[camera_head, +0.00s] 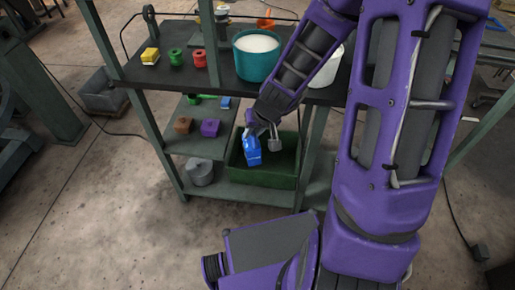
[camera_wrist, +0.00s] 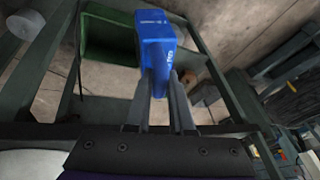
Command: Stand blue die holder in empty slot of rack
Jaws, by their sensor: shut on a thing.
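The blue die holder (camera_head: 252,150) is held in my gripper (camera_head: 262,128), in front of the shelf unit and above the green bin as seen in the head view. In the wrist view the blue die holder (camera_wrist: 155,38) stands out beyond the fingertips of my gripper (camera_wrist: 160,85), which are closed on its narrow lower end. It appears clear of the shelves and bin. The shelf unit (camera_head: 158,120) has dark boards and green-grey posts. A brown block (camera_head: 183,125) and a purple block (camera_head: 210,128) sit on its middle shelf. I cannot make out an empty slot.
The green bin (camera_head: 262,178) and a grey cylinder (camera_head: 200,172) are on the bottom shelf. The top holds a teal bucket (camera_head: 257,66), a yellow block (camera_head: 150,56), a green spool (camera_head: 175,58) and a red spool (camera_head: 200,59). Posts border the shelf openings.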

